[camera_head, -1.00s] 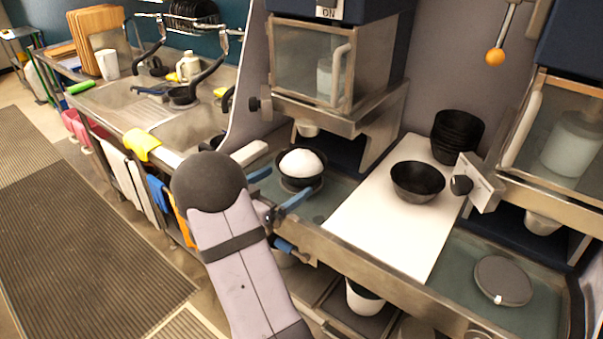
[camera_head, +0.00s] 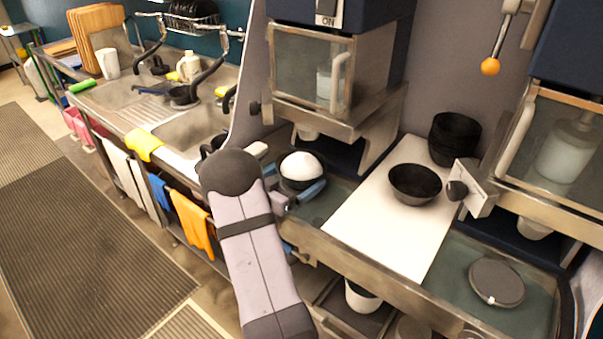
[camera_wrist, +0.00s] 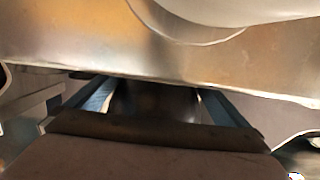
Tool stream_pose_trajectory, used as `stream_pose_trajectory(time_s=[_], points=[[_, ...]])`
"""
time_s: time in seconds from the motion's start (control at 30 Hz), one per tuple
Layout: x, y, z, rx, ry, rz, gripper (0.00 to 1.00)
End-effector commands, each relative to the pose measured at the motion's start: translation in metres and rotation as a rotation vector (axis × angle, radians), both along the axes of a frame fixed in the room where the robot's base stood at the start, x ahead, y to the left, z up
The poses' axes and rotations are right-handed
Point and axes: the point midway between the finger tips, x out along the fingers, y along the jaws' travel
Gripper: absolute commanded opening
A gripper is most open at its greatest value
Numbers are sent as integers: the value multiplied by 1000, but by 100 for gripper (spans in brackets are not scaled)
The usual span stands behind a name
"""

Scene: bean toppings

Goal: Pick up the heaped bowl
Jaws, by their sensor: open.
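The heaped bowl (camera_head: 301,166) is a dark bowl with a white mound, in the camera_head view under the left dispenser. My gripper (camera_head: 295,179) is open, with one blue finger at the bowl's left and the other at its right front. Whether the fingers touch it cannot be told. In the wrist view, my gripper (camera_wrist: 155,98) has its two blue fingers apart, with the dark bowl side (camera_wrist: 155,97) between them. The bowl's base and lower front are mostly hidden by my gripper.
The left dispenser (camera_head: 312,70) overhangs the bowl closely. A white board (camera_head: 375,238) to the right holds an empty black bowl (camera_head: 415,183), with stacked black bowls (camera_head: 454,138) behind. A metal counter edge (camera_head: 372,270) runs along the front. A round grey disc (camera_head: 497,282) lies at right.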

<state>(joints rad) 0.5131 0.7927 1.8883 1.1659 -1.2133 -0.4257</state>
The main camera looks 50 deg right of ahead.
Motion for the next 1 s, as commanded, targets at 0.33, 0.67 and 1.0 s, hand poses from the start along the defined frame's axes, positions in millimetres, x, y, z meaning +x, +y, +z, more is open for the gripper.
stream_pose_trajectory(time_s=[0.33,0.67,1.0], points=[[0,0,1,-2,-1,0,64],[0,1,2,-2,-1,0,64],[-1,4,23,-6,-6,-1,64]])
